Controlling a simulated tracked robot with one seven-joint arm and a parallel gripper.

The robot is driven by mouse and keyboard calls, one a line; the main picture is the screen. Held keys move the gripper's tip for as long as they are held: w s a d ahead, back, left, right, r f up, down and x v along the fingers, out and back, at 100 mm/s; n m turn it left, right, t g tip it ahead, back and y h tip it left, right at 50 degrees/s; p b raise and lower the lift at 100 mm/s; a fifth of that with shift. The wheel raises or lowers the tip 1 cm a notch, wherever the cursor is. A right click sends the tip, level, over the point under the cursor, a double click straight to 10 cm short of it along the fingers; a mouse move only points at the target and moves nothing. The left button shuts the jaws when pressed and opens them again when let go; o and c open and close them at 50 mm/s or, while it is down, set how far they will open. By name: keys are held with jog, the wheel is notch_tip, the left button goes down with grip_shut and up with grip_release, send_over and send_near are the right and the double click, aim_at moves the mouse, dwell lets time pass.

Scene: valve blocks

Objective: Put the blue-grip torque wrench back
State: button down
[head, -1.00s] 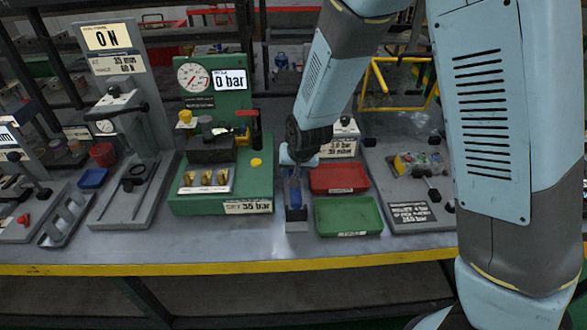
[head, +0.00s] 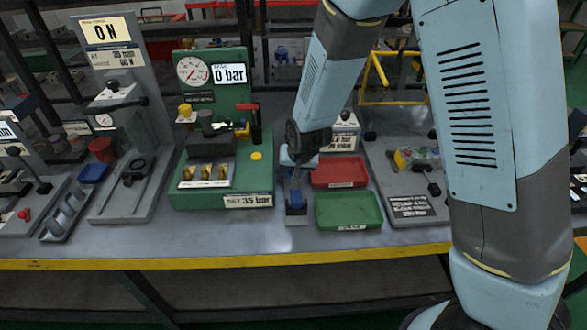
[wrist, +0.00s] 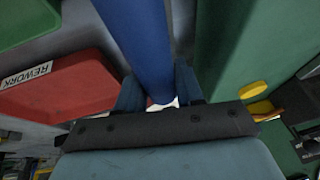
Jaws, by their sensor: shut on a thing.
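The blue-grip torque wrench shows as a thick blue handle (wrist: 140,40) between my gripper's fingers (wrist: 158,90) in the wrist view. In the head view its blue grip (head: 295,196) is small, below my gripper (head: 297,168), over a narrow grey holder (head: 296,215) between the green test stand and the trays. My gripper is shut on the grip. Most of the wrench is hidden by my gripper, and I cannot tell whether it touches the holder.
The red REWORK tray (head: 339,172) and the green tray (head: 348,210) stand close on the right. The green test stand (head: 263,180) with its 0 bar display (head: 229,74) stands close on the left. The bench front (head: 280,245) is clear.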

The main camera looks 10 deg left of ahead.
jog(key=shift+f, duration=0.2)
jog(key=c, duration=0.6)
grip_release()
jog(key=shift+c, duration=0.2)
jog(key=v, duration=1.3)
jog(key=shift+r, duration=0.25)
jog(key=shift+s+d, duration=0.1)
